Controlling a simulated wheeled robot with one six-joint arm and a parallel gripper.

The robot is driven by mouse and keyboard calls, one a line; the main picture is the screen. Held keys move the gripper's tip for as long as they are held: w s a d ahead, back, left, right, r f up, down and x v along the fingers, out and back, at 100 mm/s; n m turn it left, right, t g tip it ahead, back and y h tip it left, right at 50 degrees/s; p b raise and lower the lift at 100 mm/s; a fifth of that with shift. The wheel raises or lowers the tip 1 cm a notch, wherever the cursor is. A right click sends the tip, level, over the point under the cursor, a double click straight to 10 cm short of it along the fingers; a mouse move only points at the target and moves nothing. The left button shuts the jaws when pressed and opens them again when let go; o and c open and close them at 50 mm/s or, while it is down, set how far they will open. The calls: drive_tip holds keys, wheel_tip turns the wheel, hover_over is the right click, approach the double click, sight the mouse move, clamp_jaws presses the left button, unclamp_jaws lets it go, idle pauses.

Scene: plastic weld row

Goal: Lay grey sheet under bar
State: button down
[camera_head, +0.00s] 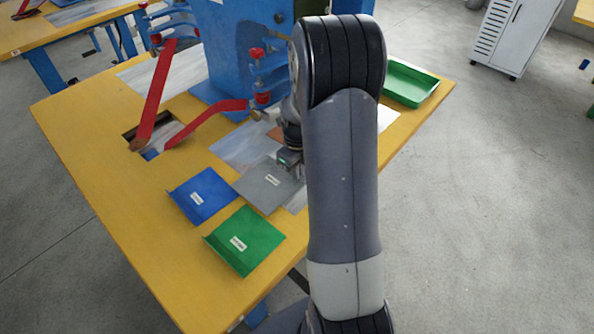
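The grey sheet (264,186) has a small white label and lies flat near the middle of the table, in front of the blue welding machine (236,42). My gripper (290,168) is over or at its far right edge. Its fingers are small and partly covered by my arm, so I cannot tell whether they hold the sheet or touch it. The bar is not clearly seen; my arm covers part of the machine's front.
A blue sheet (205,188) and a green sheet (247,232) lie left of and in front of the grey one. Red levers (158,92) stick out from the machine on the left. A green tray (408,82) stands at the back right. The yellow table (125,215) is clear on the left.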

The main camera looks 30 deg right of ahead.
drive_tip(key=shift+f+b, duration=0.35)
drive_tip(key=shift+f, duration=0.15)
drive_tip(key=c, duration=1.6)
unclamp_jaws()
drive_tip(key=shift+c, duration=0.2)
wheel_tip(320, 180, up, 13)
drive_tip(key=p, duration=0.1)
wheel_tip(320, 180, down, 12)
drive_tip(key=shift+f, duration=0.15)
